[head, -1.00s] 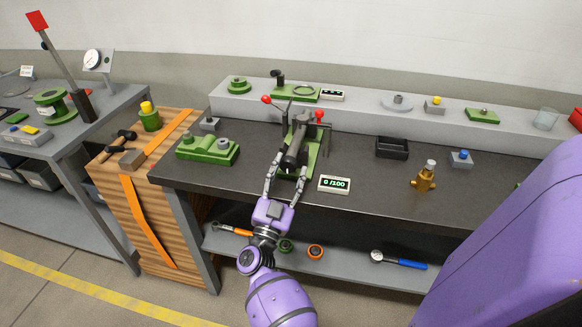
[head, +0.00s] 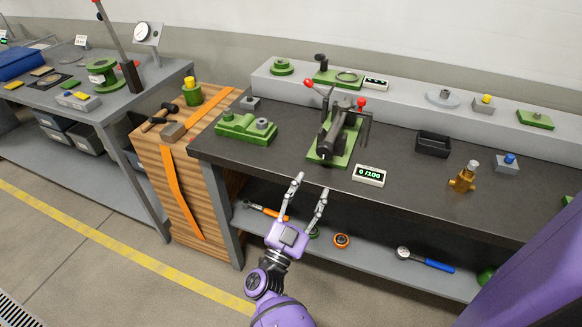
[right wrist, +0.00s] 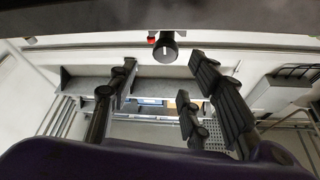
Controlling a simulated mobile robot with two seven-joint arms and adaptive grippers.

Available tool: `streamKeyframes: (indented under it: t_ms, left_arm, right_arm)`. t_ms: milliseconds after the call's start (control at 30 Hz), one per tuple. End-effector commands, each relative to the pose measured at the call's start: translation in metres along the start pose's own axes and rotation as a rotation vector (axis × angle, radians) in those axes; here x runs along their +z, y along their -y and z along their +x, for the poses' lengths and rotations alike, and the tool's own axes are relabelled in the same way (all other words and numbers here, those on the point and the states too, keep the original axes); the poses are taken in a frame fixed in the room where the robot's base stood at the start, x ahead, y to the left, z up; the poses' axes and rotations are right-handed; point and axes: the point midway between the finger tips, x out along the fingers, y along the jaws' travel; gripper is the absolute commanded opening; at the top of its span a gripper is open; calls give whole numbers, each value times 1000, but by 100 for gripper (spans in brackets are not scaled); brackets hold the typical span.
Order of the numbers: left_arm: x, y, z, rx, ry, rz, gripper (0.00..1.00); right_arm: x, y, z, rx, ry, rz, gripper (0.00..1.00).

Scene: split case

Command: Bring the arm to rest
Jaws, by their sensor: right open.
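A counter reading 0/100 (head: 369,175), a green block fixture (head: 245,130), a black bin (head: 433,144) and a brass fitting (head: 464,178) stand on the bench. Floor at left is clear.

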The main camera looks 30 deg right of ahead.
Motion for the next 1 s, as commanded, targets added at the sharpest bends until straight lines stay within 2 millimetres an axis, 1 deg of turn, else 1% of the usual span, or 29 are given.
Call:
streamKeyframes:
  t_ms: [200,267,367,400,433,500,567,600,633,667,700,767,800,867,900,967,1000]
  left_arm:
    - [0,0,0,0,0,0,45]
    - [0,0,0,0,0,0,45]
    - [0,0,0,0,2,-2,45]
    - [1,0,0,1,3,-3,45]
    - [1,0,0,1,4,-4,45]
    - [-1,-1,-1,2,4,-7,45]
    - [-5,-2,-3,4,2,-9,45]
    - [-8,-2,-5,5,-1,-11,45]
    - [-12,-2,-6,6,-3,-12,45]
    - [-15,-3,-7,7,-7,-13,45]
    - [-19,-4,-10,10,-11,-15,45]
    - [-24,-6,-13,14,-14,-18,45]
    - [-27,-7,-16,16,-16,-19,45]
    - [-31,-10,-21,21,-18,-22,45]
    - [-34,-11,-25,24,-20,-23,45]
    - [-38,-12,-29,26,-24,-25,45]
    - [-42,-12,-31,27,-27,-24,45]
  right_arm:
    - [1,1,0,-3,3,16,45]
    - [6,8,0,-32,27,46,45]
    - [13,36,1,-136,82,120,45]
    - [12,55,1,-200,108,156,45]
    - [11,69,1,-254,128,180,45]
    - [12,91,-7,-388,198,209,45]
    - [16,100,-20,-500,273,207,45]
    - [19,102,-32,-571,331,195,45]
    - [23,100,-43,-621,381,178,45]
    - [27,96,-56,-669,436,156,45]
    - [33,86,-75,-726,515,118,45]
    - [42,63,-104,-793,635,51,45]
    - [46,44,-124,-825,714,3,45]
    - [50,11,-153,-857,824,-76,45]
    - [50,-13,-172,-871,893,-129,45]
    - [48,-51,-198,-882,985,-206,45]
    - [44,-75,-215,-887,1037,-255,45]
